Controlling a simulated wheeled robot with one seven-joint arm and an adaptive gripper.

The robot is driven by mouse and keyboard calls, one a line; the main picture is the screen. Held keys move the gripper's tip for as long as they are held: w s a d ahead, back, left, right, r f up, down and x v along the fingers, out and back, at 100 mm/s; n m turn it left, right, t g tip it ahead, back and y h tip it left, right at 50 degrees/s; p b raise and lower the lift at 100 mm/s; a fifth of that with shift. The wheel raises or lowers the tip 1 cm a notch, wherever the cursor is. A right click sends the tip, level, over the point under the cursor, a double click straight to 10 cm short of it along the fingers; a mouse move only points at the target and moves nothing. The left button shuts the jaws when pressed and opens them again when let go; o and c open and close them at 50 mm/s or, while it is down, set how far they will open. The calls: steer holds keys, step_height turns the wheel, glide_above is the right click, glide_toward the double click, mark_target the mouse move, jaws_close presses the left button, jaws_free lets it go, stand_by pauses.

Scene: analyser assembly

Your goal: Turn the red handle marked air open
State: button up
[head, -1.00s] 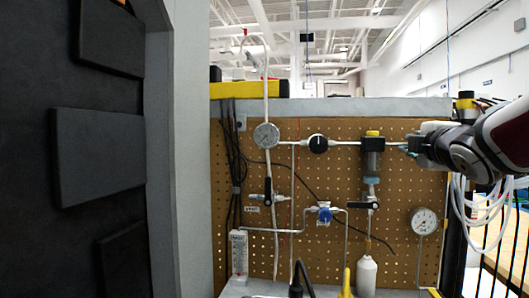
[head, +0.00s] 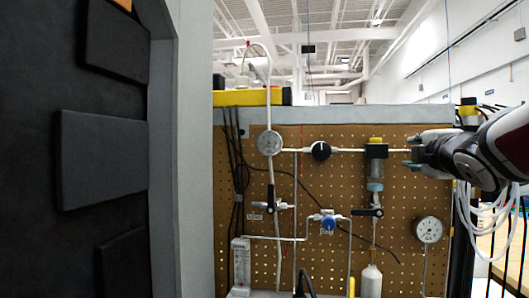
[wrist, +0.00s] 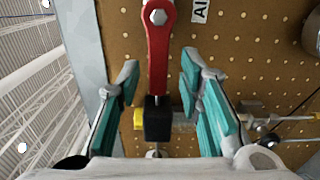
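The red handle (wrist: 158,55) shows in the wrist view as a red lever with a bolt at its upper end. Its lower end meets a black block (wrist: 158,120). A white label (wrist: 201,10) beside it is cut off and reads "AI". My gripper (wrist: 160,80) is open, with one teal finger on each side of the lever and visible gaps between. In the head view my gripper (head: 409,152) is at the right end of the upper pipe, in front of the pegboard. The red handle cannot be made out there.
The brown pegboard (head: 330,262) carries a gauge (head: 270,143), a black knob (head: 321,151), a blue valve (head: 328,223) and a black-handled valve (head: 367,211). Another gauge (head: 428,229) sits below my arm. A grey column (head: 190,170) stands at the left.

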steer(key=shift+s, duration=0.1)
steer(key=v, duration=1.2)
steer(key=s+a+f+m+g+y, duration=0.1)
steer(key=s+a+f+m+g, duration=0.3)
steer(key=f, duration=0.4)
steer(key=s+a+f+m+g+y, duration=0.15)
steer(key=s+f+m+g, duration=0.25)
steer(key=s+f, duration=0.4)
steer(key=s+a+f+m+g, duration=0.4)
steer(key=f+m, duration=0.1)
steer(key=f, duration=0.4)
steer(key=s+a+f+m+g+y, duration=0.1)
steer(key=s+a+f+g, duration=0.25)
steer(key=s, duration=0.25)
steer(key=s+a+f+m+g+y, duration=0.1)
steer(key=s+a+f+g+y, duration=0.1)
steer(key=s+a, duration=0.3)
step_height(320, 180, up, 27)
steer(key=d+t+p, duration=0.2)
steer(key=t+p, duration=0.2)
steer(key=p, duration=2.2)
steer(key=shift+s+r, duration=0.2)
steer(key=shift+s, duration=0.15)
